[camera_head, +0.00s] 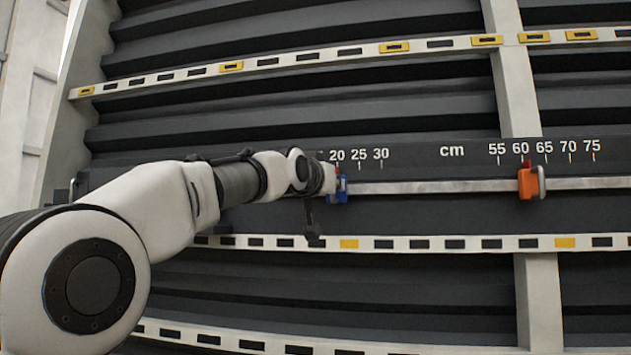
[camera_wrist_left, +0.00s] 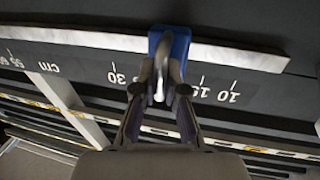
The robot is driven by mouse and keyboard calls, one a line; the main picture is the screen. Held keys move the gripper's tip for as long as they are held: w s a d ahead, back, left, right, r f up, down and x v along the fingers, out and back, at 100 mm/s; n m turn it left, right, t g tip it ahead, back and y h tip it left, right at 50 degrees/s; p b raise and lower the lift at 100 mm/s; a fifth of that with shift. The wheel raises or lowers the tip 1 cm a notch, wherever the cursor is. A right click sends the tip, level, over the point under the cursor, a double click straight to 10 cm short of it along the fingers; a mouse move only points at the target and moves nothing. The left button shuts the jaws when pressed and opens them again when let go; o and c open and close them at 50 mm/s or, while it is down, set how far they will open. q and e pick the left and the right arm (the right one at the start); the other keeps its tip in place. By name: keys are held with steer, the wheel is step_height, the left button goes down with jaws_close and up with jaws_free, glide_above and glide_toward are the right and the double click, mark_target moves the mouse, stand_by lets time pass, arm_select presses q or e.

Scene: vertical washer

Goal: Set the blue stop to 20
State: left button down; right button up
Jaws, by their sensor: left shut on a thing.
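The blue stop (camera_head: 341,197) sits on the metal rail of the cm scale, and its red pointer shows close to the 20 mark (camera_head: 337,155). In the left wrist view the blue stop (camera_wrist_left: 180,42) carries a grey loop-shaped handle (camera_wrist_left: 160,75). My left gripper (camera_head: 328,180) is at the stop from the left. In the wrist view its fingers (camera_wrist_left: 160,90) are shut on the handle from both sides. The gripper covers the marks between 30 and 15 there, so the exact reading is hidden in that view. My right gripper is not in view.
An orange stop (camera_head: 528,184) sits further right on the same rail (camera_head: 430,187), its red pointer near 60. The rail between the two stops is clear. Slotted white strips (camera_head: 420,243) run above and below the scale, with vertical white posts (camera_head: 513,80) behind.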

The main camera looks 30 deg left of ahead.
arm_select(q)
steer(key=shift+s+a+r, duration=0.1)
steer(key=shift+r, duration=0.25)
steer(key=c, duration=1.2)
jaws_free()
steer(key=shift+a, duration=0.1)
steer(key=shift+s, duration=0.1)
steer(key=shift+f, duration=0.1)
steer(key=shift+f, duration=0.1)
